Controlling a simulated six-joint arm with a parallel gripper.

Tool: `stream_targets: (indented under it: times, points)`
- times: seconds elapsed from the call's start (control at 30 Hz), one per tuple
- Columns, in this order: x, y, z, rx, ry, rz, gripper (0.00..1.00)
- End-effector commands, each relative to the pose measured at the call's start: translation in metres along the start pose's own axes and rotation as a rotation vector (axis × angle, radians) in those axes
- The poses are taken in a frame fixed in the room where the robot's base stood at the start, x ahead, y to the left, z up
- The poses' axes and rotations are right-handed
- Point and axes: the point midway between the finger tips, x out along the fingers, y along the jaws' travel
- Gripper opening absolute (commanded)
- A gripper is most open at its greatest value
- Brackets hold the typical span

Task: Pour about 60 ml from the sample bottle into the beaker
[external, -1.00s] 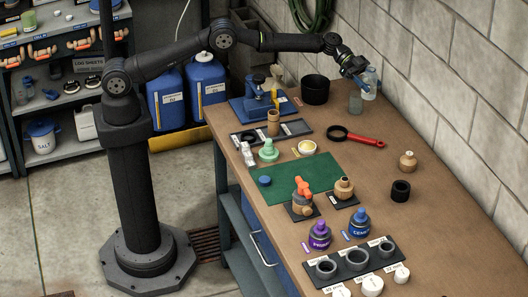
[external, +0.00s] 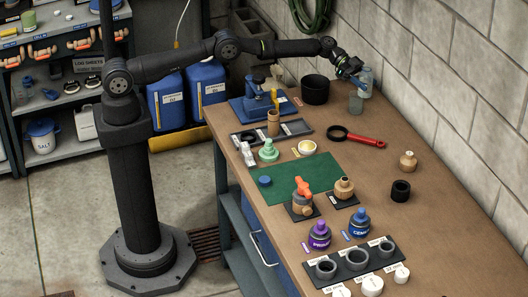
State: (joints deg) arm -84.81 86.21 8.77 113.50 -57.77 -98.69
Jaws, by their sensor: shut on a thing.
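My gripper (external: 356,73) is at the far right end of the bench, shut on the sample bottle (external: 365,83). The bottle is clear with a bluish tint and looks upright or nearly so. I cannot tell whether its base touches the bench. The beaker (external: 355,104) is a small greyish, see-through vessel standing on the bench just in front of the bottle, at its lower left. Liquid levels in both are too small to read.
A black pot (external: 315,90) stands left of the beaker. A red-handled ring tool (external: 358,138) lies in front. The block wall (external: 440,90) rises close behind the bottle. A green mat (external: 320,175), valves and purple and blue bottles occupy the nearer bench.

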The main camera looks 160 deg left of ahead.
Motion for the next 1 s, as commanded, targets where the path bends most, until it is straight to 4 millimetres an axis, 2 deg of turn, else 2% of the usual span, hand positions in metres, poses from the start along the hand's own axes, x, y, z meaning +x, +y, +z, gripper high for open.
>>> stream_targets:
  times: [0.47,1.0]
  points:
    - [-0.001,0.002,-0.002,0.042,-0.014,-0.019,0.24]
    - [-0.001,0.012,-0.005,0.321,-0.096,-0.134,0.24]
